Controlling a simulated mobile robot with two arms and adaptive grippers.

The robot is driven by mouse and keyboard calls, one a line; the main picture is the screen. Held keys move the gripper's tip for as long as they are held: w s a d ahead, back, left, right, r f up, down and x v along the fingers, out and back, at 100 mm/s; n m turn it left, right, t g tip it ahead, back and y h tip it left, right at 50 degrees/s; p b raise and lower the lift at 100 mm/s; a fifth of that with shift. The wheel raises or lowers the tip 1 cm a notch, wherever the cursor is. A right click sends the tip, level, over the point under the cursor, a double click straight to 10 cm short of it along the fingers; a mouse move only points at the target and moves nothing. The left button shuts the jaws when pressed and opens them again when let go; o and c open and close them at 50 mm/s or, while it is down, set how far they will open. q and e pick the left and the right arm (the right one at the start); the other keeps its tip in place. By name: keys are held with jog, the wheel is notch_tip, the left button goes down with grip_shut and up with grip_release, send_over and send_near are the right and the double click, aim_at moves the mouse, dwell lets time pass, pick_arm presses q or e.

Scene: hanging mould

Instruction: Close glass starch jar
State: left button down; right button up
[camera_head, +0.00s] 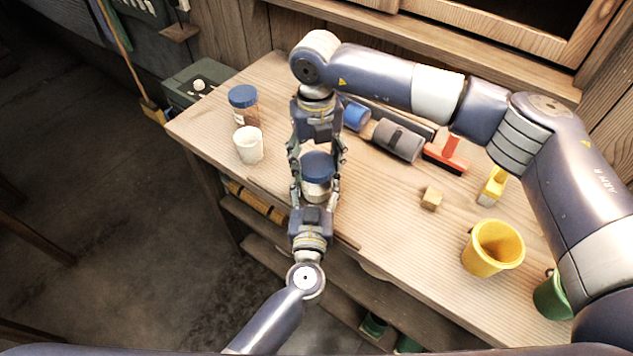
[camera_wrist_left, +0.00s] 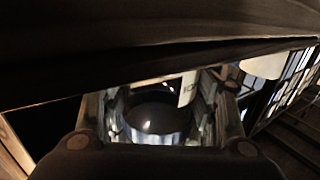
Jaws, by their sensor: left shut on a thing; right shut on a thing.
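The glass starch jar (camera_head: 316,190) stands near the front edge of the workbench, with white contents. Its blue lid (camera_head: 317,164) is at the jar's top; I cannot tell how tightly it sits. My left gripper (camera_head: 315,189) reaches in from the front and is shut on the jar's body. My right gripper (camera_head: 317,165) comes from behind and above, shut with its fingers on both sides of the lid. In the dark left wrist view, the jar (camera_wrist_left: 155,118) shows between the left fingers; its details are unclear.
A second blue-lidded jar (camera_head: 244,108) with brown contents and a white cup (camera_head: 248,146) stand to the left.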

jog(key=m, duration=0.5)
jog(key=shift+f+m, duration=0.1)
jog(key=shift+m, duration=0.2)
jog(key=o, duration=1.2)
jog(key=shift+o, duration=0.2)
notch_tip(320, 180, up, 12)
pick_arm(q)
jog(key=c, duration=0.5)
grip_release()
